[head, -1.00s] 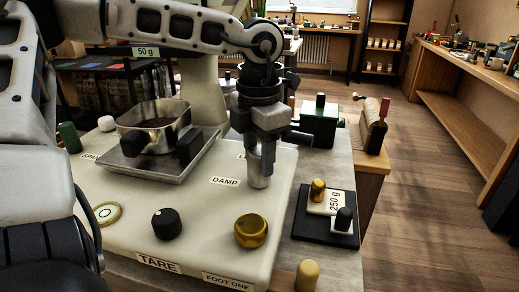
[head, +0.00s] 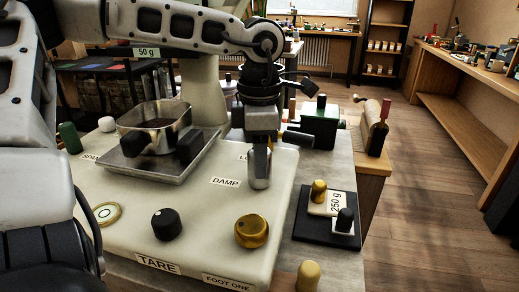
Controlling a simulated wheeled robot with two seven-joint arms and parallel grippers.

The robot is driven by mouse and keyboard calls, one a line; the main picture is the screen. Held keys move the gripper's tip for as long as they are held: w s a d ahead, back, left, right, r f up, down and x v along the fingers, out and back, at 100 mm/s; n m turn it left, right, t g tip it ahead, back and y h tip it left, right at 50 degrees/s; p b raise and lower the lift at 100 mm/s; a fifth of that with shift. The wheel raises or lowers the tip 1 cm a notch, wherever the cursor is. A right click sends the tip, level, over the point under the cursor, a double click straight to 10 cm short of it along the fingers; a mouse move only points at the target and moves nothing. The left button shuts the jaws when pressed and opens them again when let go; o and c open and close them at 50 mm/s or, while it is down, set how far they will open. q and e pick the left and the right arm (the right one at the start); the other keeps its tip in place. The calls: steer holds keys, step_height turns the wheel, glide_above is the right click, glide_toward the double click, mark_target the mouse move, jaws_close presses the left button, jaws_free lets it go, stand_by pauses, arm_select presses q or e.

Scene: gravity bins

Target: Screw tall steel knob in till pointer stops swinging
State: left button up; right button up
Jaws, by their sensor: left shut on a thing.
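The tall steel knob (head: 260,170) stands upright on the cream scale housing (head: 205,215), just right of the DAMP label (head: 225,182). My left gripper (head: 262,142) points straight down over it and is shut on its upper part. The lower part of the knob shows below the fingers. I cannot tell how deep the knob sits. No pointer can be made out in this view. My right gripper is not in view.
A brass knob (head: 251,231) and a black knob (head: 166,224) stand on the housing in front. A steel pan (head: 154,122) on a tray (head: 140,165) is at left. A black weight board (head: 310,230) lies to the right.

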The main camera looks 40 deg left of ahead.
arm_select(q)
steer(key=o, duration=1)
steer(key=shift+r+p, duration=1.6)
steer(key=shift+r, duration=0.9)
